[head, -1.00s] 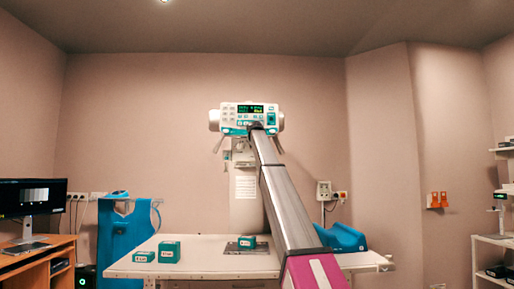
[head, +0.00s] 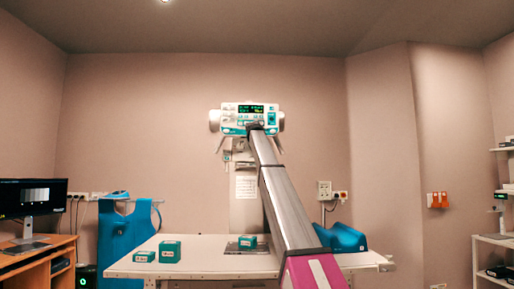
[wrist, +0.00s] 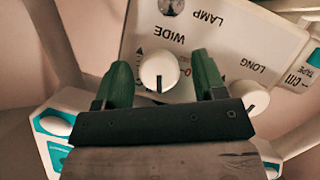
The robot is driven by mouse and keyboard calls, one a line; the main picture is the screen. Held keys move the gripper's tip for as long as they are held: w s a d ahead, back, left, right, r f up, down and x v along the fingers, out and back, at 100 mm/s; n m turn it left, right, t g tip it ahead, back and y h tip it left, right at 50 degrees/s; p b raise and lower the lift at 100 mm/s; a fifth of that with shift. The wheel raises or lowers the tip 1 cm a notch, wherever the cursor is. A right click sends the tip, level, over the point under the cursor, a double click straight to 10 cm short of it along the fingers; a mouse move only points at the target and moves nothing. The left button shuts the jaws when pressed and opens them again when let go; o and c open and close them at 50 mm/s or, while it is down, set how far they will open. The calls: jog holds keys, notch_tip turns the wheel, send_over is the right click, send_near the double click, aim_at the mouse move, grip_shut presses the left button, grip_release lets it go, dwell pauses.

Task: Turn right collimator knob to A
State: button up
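The collimator (head: 251,112) hangs at the centre of the head view, with a white and teal front and a lit display. My arm reaches up to its lower front; the arm's end hides part of the panel there. In the wrist view the panel is upside down. A white round knob (wrist: 159,70) beside the word WIDE sits between the green fingers of my gripper (wrist: 161,64). The fingers are open, with a gap on each side of the knob. Its dark pointer line points down in the picture. A second white knob (wrist: 250,97) near LONG lies right of the fingers.
Below the collimator stands a white table (head: 205,257) with teal boxes (head: 170,252) and a blue cradle (head: 345,238). A desk with a monitor (head: 33,197) is at left, shelves at right. Collimator handles (wrist: 58,123) flank my gripper in the wrist view.

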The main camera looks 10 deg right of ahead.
jog(key=shift+s, duration=0.1)
jog(key=v, duration=1)
jog(key=shift+s+r, duration=0.15)
jog(key=shift+s, duration=0.1)
jog(key=shift+a, duration=0.1)
